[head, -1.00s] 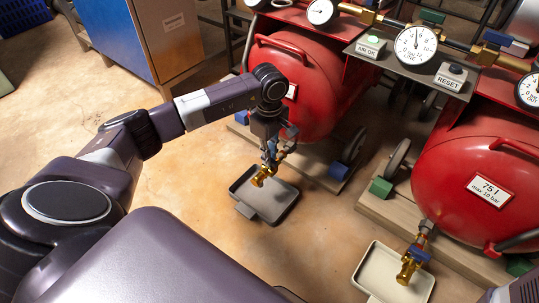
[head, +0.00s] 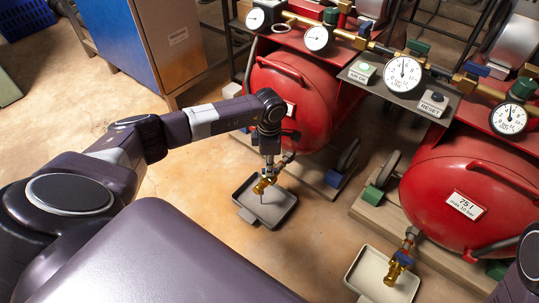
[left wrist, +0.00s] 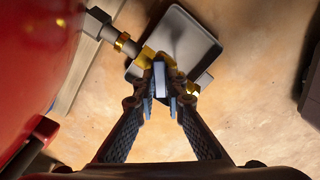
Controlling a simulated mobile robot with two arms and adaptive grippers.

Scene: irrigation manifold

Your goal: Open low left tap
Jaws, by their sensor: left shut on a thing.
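The low left tap (head: 263,186) is a brass valve below the left red tank, over a grey drip tray (head: 245,214). My left gripper (head: 270,160) points down onto it from above. In the left wrist view, the left fingertips (left wrist: 161,88) are shut on the tap's blue handle (left wrist: 160,78). The brass body (left wrist: 148,54) and outlet (left wrist: 192,89) show beside it, with the tray (left wrist: 205,48) beyond. In the head view the handle is mostly hidden by the gripper. A thin grey streak shows below the outlet, over the tray. My right gripper is not in view.
The left red tank (head: 290,95) stands close behind the gripper. Another brass tap (head: 398,266) with a blue handle hangs over a pale tray (head: 362,285) below the right tank (head: 455,190). Gauges and a panel with two buttons are above. The floor left of the grey tray is clear.

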